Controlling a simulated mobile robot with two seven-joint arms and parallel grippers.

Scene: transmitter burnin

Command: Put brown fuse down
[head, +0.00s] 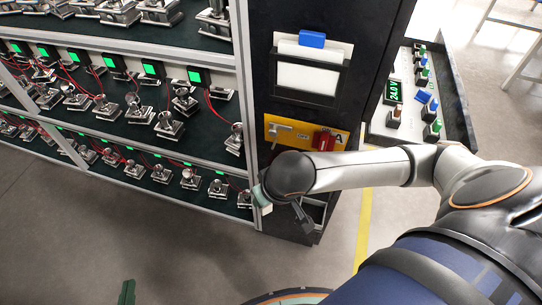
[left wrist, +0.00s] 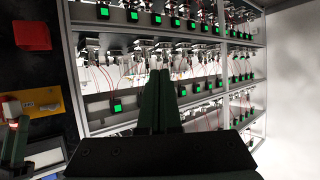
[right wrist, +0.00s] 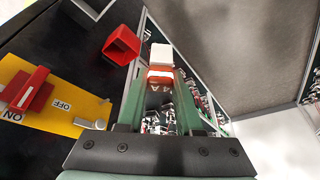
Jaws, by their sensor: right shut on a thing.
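The brown fuse (right wrist: 160,80), an orange-brown see-through piece with a white cap, stands between the fingertips of my right gripper (right wrist: 159,112) in the right wrist view. The gripper is shut on it. At the left edge of the left wrist view, a small brownish piece that looks like the fuse (left wrist: 14,122) shows above a green finger.
A black cabinet (head: 330,22) carries a yellow switch panel (head: 280,131) and a red open holder (right wrist: 121,46). A rack (head: 110,150) of metal fixtures with green displays stands left of it. A side shelf with a 24.0 V unit (head: 393,92) is at right. Floor is clear in front.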

